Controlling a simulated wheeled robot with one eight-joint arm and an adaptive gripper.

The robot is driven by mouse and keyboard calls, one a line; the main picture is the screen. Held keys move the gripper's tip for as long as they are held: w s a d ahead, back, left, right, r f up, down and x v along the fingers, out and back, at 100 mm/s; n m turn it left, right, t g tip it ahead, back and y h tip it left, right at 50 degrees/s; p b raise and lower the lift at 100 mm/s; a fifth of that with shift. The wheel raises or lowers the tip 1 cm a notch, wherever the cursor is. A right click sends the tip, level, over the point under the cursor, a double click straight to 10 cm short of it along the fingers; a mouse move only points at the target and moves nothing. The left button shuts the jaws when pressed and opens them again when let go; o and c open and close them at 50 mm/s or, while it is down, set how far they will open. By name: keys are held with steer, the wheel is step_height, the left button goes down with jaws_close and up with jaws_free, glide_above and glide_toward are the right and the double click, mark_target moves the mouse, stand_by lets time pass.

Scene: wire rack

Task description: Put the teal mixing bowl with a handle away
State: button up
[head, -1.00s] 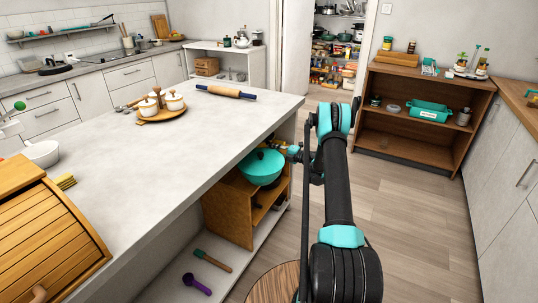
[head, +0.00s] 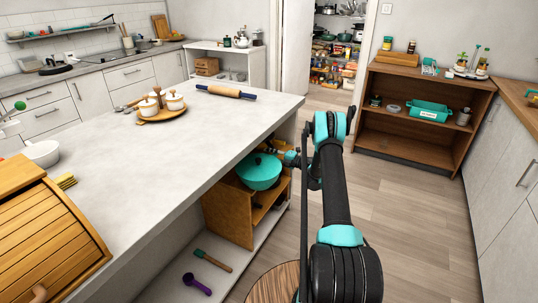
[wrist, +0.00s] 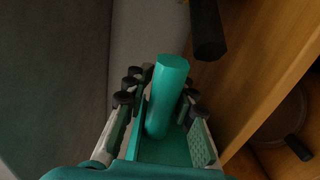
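The teal mixing bowl (head: 259,173) is under the overhanging counter, at the top of a small wooden shelf unit (head: 226,211). I cannot tell if it touches the unit. My gripper (head: 288,158) is at the bowl's right side, partly hidden by my arm. In the wrist view a teal cylindrical handle (wrist: 164,90) lies between the two fingers of my gripper (wrist: 158,100), which look closed around it. A dark shape fills the left of that view; I cannot tell what it is.
The island counter (head: 180,155) overhangs the bowl. A spatula (head: 213,261) and purple scoop (head: 197,284) lie on the low white shelf. Black-handled cookware (wrist: 207,30) is close to my gripper. The brown bookcase (head: 400,150) holds a teal bin (head: 430,111). Floor between is clear.

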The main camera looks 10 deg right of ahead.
steer(key=shift+o, duration=0.8)
steer(key=shift+d+r, duration=0.1)
